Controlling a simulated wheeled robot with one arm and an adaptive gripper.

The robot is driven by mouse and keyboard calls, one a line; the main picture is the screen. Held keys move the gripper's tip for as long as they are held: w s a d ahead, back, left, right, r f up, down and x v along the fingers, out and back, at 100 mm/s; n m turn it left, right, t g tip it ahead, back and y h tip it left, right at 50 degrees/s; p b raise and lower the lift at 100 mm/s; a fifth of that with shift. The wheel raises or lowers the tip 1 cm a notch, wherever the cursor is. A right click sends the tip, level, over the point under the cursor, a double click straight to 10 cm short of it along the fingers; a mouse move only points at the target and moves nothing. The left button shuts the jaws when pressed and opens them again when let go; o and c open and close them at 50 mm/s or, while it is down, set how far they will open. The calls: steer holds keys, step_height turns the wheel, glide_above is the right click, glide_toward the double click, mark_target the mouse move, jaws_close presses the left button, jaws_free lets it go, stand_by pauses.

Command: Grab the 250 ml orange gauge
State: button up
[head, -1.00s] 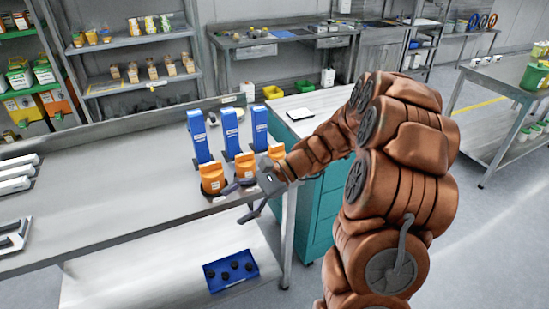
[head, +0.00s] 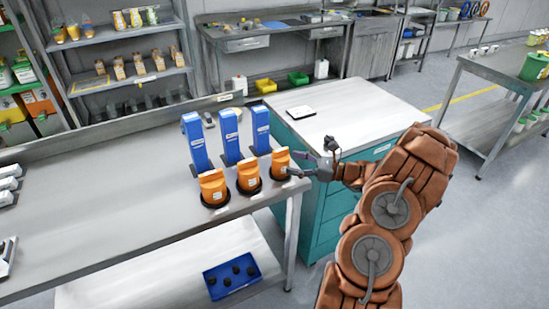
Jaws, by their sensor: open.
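Three orange gauges stand in a row on dark round bases near the front right of the steel table: a left one (head: 213,187), a middle one (head: 248,172) and a right one (head: 279,162). Their volume labels are too small to read, so I cannot tell which is 250 ml. My gripper (head: 307,166) is open, just right of the right orange gauge, with its fingers pointing left towards it. One fingertip is close to that gauge; I cannot tell whether it touches. No gauge is between the fingers.
Three blue upright gauges (head: 195,141) stand behind the orange ones. A teal cabinet (head: 325,215) with a pale top and a flat white device (head: 300,112) is at the right. A blue tray (head: 231,276) with several dark pieces lies on the lower shelf.

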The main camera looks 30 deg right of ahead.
mark_target(273, 157)
steer(key=shift+p+x, duration=0.65)
steer(key=shift+x, duration=1.05)
steer(key=shift+p+x, duration=0.95)
steer(key=shift+x, duration=1.35)
steer(key=shift+d+r, duration=0.1)
steer(key=shift+r, duration=0.05)
steer(key=shift+c, duration=0.3)
steer(key=c, duration=1.1)
